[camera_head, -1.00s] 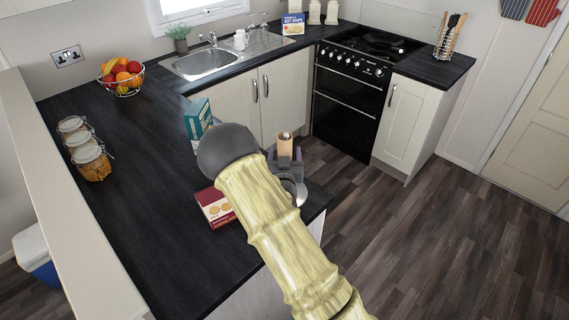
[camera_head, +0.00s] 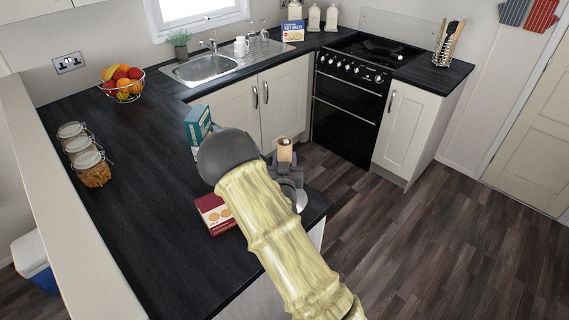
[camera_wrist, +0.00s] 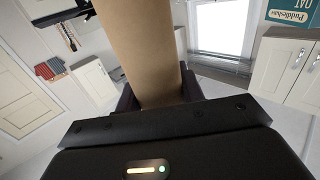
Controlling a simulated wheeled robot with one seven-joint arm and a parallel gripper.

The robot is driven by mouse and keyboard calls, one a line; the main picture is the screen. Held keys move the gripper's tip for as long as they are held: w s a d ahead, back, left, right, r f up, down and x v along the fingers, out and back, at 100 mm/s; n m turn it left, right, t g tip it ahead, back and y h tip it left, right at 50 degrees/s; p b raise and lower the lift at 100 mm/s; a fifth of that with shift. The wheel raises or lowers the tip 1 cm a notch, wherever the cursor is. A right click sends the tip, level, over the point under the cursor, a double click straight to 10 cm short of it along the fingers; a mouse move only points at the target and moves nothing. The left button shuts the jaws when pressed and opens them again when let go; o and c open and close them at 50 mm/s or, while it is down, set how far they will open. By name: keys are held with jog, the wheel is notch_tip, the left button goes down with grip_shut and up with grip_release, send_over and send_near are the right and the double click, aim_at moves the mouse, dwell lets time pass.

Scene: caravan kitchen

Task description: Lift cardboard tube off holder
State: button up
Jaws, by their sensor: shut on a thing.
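The cardboard tube (camera_head: 284,153) is brown and stands nearly upright at the end of my arm in the head view. My gripper (camera_head: 284,166) is shut on the tube. In the wrist view the tube (camera_wrist: 148,45) fills the middle and runs up out of the frame, with the dark fingers of my gripper (camera_wrist: 160,95) on both sides of it. The holder cannot be made out; my arm covers much of the area around and below the tube. A grey rounded shape (camera_head: 300,199) shows beside my arm, but I cannot tell what it is.
A teal box (camera_head: 197,125) and a red box (camera_head: 215,212) stand on the dark worktop (camera_head: 150,190) close to my arm. Jars (camera_head: 90,168) and a fruit bowl (camera_head: 123,90) are farther left. The floor (camera_head: 430,240) at the right is clear.

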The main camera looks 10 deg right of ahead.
notch_tip(320, 180, up, 10)
jog(key=b, duration=0.2)
jog(key=shift+f, duration=0.15)
dwell(0.6)
notch_tip(320, 180, up, 17)
jog(key=p, duration=0.9)
jog(key=shift+p, duration=0.3)
jog(key=shift+f, duration=0.15)
